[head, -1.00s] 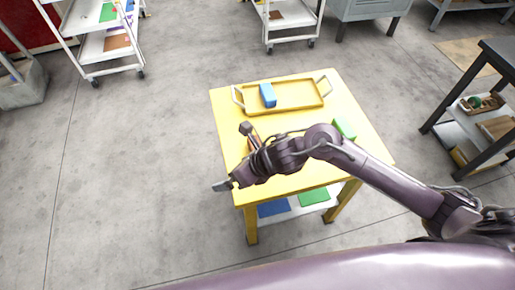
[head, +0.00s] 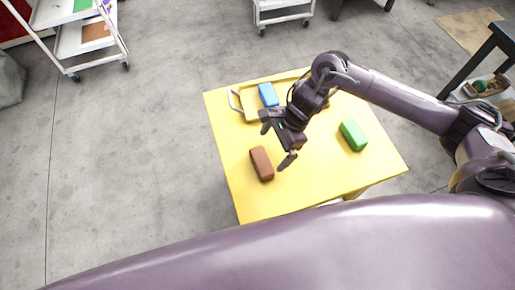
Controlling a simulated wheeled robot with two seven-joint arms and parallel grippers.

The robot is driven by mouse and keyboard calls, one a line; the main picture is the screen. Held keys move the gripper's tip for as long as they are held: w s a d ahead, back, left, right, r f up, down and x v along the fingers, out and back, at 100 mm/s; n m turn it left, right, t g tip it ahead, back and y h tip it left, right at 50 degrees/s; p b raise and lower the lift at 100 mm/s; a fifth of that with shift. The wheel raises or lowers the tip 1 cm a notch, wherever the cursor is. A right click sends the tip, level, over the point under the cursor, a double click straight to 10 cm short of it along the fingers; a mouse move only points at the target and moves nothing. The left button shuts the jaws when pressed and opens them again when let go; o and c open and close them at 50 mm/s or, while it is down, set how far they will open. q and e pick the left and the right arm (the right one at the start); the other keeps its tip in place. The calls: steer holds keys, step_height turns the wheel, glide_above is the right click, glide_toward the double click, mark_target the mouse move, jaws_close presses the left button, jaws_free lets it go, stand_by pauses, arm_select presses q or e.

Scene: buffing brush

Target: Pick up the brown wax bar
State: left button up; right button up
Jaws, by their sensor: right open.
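The brown wax bar (head: 261,164) lies on the yellow table (head: 320,170), near its left front part. My right gripper (head: 275,141) is open and empty, just above and to the right of the bar in the picture. Its fingers are spread, one toward the tray side and one close to the bar's right side. It looks to be above the table; I cannot tell the exact height. My left gripper does not show.
A yellow tray (head: 248,107) at the table's far side holds a blue bar (head: 268,95) and is partly hidden by my right arm. A green bar (head: 353,135) lies on the right of the table. White carts (head: 78,38) stand beyond on open floor.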

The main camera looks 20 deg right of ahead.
mark_target(262, 160)
steer(key=shift+a+f, duration=0.1)
steer(key=shift+f, duration=0.15)
steer(key=x, duration=0.1)
steer(key=p+x, duration=0.1)
steer(key=shift+s+a+f, duration=0.2)
steer(key=shift+a, duration=0.1)
steer(key=x, duration=0.1)
steer(key=p+x, duration=0.1)
steer(key=x, duration=0.1)
steer(key=shift+a+f, duration=0.2)
steer(key=shift+a, duration=0.15)
steer(key=shift+f, duration=0.3)
steer(key=shift+a+f, duration=0.1)
steer(key=shift+f, duration=0.05)
steer(key=c, duration=0.7)
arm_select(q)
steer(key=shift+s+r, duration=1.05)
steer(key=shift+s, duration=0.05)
arm_select(e)
steer(key=shift+c, duration=0.5)
steer(key=shift+w, duration=0.1)
